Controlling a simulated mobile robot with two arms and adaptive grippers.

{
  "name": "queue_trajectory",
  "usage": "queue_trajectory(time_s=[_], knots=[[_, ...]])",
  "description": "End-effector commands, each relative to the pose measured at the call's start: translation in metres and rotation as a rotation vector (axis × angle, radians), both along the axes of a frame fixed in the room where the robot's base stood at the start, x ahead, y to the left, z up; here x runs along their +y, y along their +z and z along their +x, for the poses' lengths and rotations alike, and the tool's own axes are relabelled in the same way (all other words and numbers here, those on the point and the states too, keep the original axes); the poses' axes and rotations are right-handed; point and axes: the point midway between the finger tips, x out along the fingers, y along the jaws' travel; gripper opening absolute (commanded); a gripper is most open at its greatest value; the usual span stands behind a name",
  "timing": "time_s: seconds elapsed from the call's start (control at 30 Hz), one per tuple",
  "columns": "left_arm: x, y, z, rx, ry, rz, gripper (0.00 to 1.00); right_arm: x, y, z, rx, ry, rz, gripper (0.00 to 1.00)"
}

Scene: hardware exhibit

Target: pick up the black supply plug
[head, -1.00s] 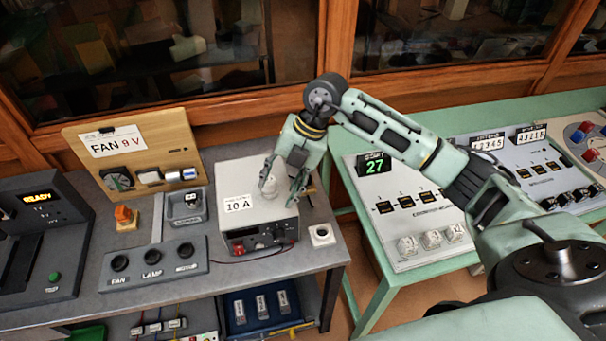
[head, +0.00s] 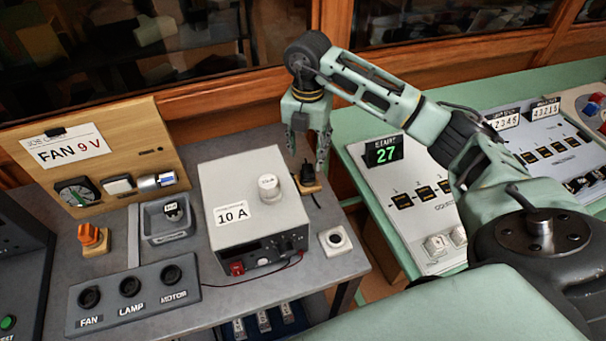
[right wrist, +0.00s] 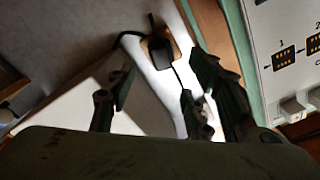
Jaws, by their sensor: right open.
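The black supply plug (head: 307,173) sits on a small wooden block (head: 309,187) at the back right of the grey bench, just right of the grey supply box (head: 255,195). In the right wrist view the plug (right wrist: 160,60) shows on its tan block, with a dark cable running from it. My right gripper (head: 307,158) points down over the plug, its fingers open on either side in the head view. In the right wrist view its fingers (right wrist: 158,98) are spread with nothing between the tips, and the plug lies beyond them. My left gripper is in neither view.
A pale knob (head: 269,187) stands on the supply box, close left of the gripper. A white socket block (head: 335,240) sits in front. The green console table (head: 385,235) is to the right across a gap. A wooden FAN 9 V board (head: 130,150) stands at left.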

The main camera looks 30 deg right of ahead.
Motion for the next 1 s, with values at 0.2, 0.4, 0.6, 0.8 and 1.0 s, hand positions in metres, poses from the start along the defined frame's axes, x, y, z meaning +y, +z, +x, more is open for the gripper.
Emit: queue_trajectory(time_s=[0.2,0.4,0.6,0.8,1.0], knots=[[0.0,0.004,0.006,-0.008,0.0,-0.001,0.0,0.0,-0.021,0.0,0.004,0.0,0.0,0.47],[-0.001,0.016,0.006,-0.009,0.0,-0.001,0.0,0.0,-0.045,0.002,0.006,-0.001,0.001,0.47],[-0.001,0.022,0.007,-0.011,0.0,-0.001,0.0,-0.001,-0.073,0.004,0.003,0.0,0.001,0.47],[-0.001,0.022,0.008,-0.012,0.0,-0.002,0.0,-0.001,-0.079,0.005,0.001,0.002,0.001,0.47],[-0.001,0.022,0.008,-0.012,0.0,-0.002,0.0,-0.001,-0.079,0.005,0.001,0.001,0.001,0.38]])
